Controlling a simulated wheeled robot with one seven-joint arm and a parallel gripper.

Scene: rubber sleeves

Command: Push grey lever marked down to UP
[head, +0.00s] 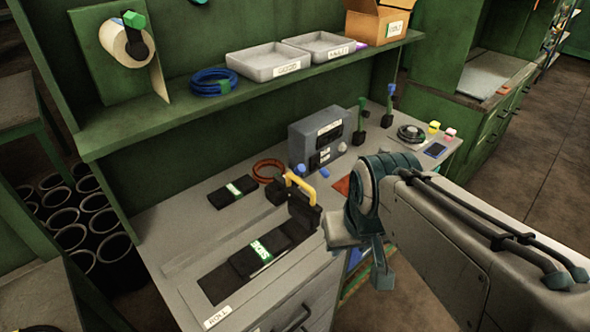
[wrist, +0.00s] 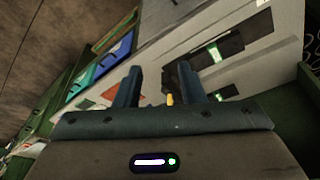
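A grey box (head: 322,138) with white labels and a round knob stands at the back of the bench; the label text is too small to read. Small blue-tipped levers (head: 323,173) stand at its foot. I cannot make out a lever that is clearly grey or marked UP. A yellow handle (head: 300,188) rises from a black press-like device (head: 300,212) in front of the box. My gripper (wrist: 160,85) is open and empty in the wrist view, its two fingers apart, with a yellow part (wrist: 170,98) beyond them. In the head view my arm hides much of it.
A green shelf (head: 250,82) with grey trays (head: 268,60), a blue coil (head: 213,81) and a cardboard box (head: 378,20) overhangs the bench back. Green upright levers (head: 361,115) stand at the right.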

